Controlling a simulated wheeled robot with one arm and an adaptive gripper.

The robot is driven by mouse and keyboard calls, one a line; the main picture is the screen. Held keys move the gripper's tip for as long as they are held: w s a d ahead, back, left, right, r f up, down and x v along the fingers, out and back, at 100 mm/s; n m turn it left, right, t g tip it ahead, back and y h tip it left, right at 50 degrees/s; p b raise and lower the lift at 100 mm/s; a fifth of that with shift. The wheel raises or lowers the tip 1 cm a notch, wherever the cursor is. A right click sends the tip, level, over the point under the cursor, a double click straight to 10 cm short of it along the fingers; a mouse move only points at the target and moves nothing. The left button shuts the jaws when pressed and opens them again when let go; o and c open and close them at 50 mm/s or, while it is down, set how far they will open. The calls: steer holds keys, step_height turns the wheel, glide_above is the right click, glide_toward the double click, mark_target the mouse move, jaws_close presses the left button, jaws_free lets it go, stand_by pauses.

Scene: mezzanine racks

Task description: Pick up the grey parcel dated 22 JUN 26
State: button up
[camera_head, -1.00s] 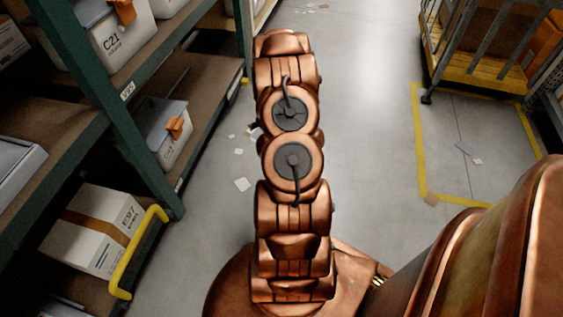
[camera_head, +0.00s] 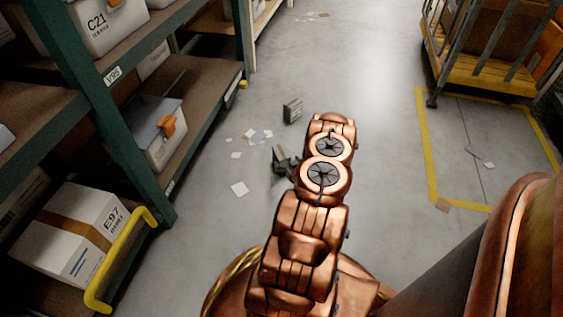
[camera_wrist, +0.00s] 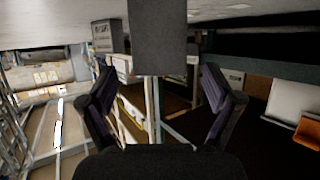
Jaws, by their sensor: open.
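A small grey parcel (camera_head: 292,110) stands on the aisle floor in the head view, just beyond my gripper (camera_head: 284,160). Its printing is too small to read, so I cannot tell the date. The wrist view looks upside down, with the floor along the top. There a grey box with dark print (camera_wrist: 104,37) shows at upper left, outside the fingers, probably the same parcel. My gripper (camera_wrist: 158,80) is open, its two dark fingers wide apart. A plain dark grey block (camera_wrist: 157,36) shows at the top between them; I cannot tell what it is.
Green racks with cartons (camera_head: 90,240) and lidded bins (camera_head: 155,133) line the left, with a yellow guard (camera_head: 120,260) at the near corner. Paper scraps (camera_head: 239,188) lie on the floor. A caged trolley (camera_head: 490,50) stands right, behind yellow floor lines.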

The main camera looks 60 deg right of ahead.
mark_target(281, 154)
steer(key=shift+r+b+x, duration=0.2)
steer(key=shift+b+x, duration=1.6)
steer(key=shift+x, duration=1.9)
steer(key=c, duration=1.3)
steer(key=shift+r, duration=0.1)
steer(key=shift+c, duration=0.2)
